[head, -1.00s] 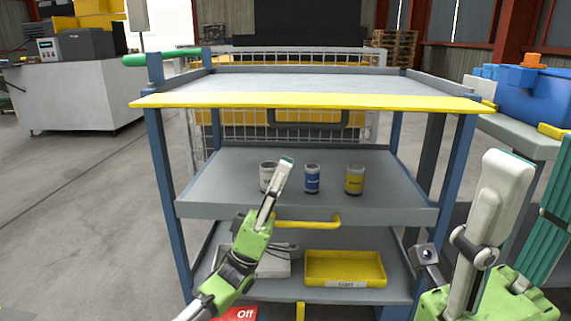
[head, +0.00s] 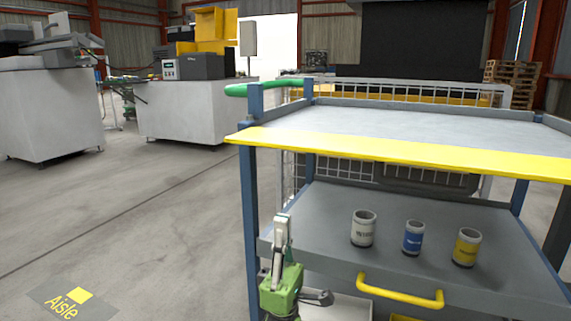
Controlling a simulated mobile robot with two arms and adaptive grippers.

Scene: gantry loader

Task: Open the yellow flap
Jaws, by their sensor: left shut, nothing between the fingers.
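The yellow flap (head: 420,150) is a long, flat panel along the front of the cart's top shelf. It lies roughly level and sticks out at the front; its right end runs out of the picture. My left gripper (head: 281,218) points up at the left front of the cart, below the flap and apart from it. Its fingers are together and empty, in front of the middle shelf's left edge. My right gripper is not in view.
The blue-framed cart's middle shelf (head: 325,205) holds a white can (head: 363,229), a blue can (head: 413,238) and a yellow can (head: 466,248). A yellow handle (head: 400,293) juts out below. A green bar (head: 262,89) extends left from the top. Floor at left is clear.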

